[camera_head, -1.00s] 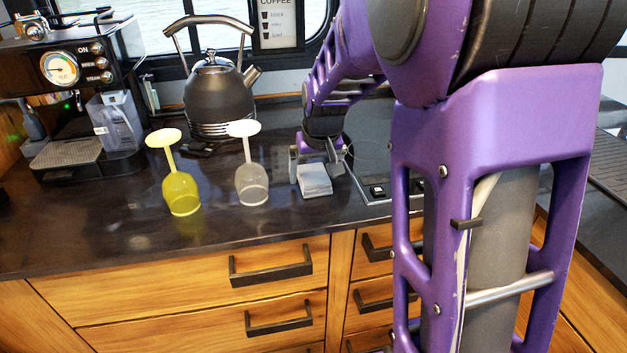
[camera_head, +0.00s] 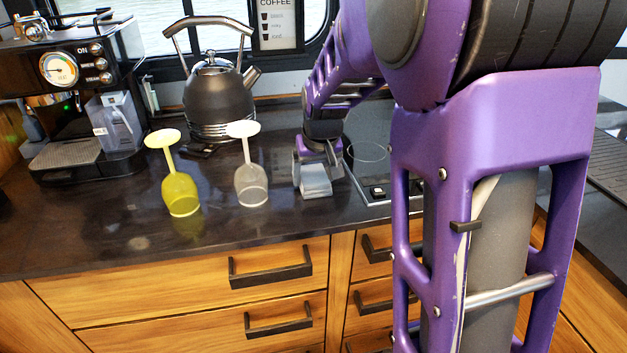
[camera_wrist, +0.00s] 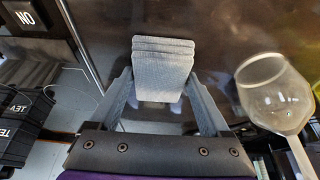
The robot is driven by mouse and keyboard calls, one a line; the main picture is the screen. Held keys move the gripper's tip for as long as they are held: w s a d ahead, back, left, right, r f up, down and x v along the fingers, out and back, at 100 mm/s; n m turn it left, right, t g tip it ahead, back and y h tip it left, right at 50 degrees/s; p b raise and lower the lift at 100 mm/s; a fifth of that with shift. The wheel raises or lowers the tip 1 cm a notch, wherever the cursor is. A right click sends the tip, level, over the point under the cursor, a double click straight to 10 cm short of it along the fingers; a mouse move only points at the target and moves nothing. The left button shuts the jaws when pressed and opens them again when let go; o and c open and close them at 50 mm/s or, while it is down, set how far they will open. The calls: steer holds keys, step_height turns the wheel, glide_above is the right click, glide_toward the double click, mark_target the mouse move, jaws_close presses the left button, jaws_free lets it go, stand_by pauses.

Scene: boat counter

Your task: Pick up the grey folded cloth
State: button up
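The grey folded cloth (camera_head: 315,181) lies on the dark counter, just left of the cooktop. In the wrist view the cloth (camera_wrist: 163,68) shows its stacked folds and sits between the two fingers. My gripper (camera_head: 318,172) is down at the cloth, with fingers on both sides of it. The cloth's near part is partly hidden by my gripper in the head view.
A clear upside-down wine glass (camera_head: 250,184) stands close left of the cloth, and a yellow one (camera_head: 180,192) stands further left. A dark kettle (camera_head: 218,100) and a coffee machine (camera_head: 80,100) stand behind. The cooktop (camera_head: 372,160) lies right. The counter front is clear.

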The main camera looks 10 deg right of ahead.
mark_target(314, 177)
steer(key=c, duration=0.6)
steer(key=shift+o, duration=0.2)
step_height(314, 177, up, 11)
steer(key=p, duration=0.2)
steer(key=shift+f, duration=0.2)
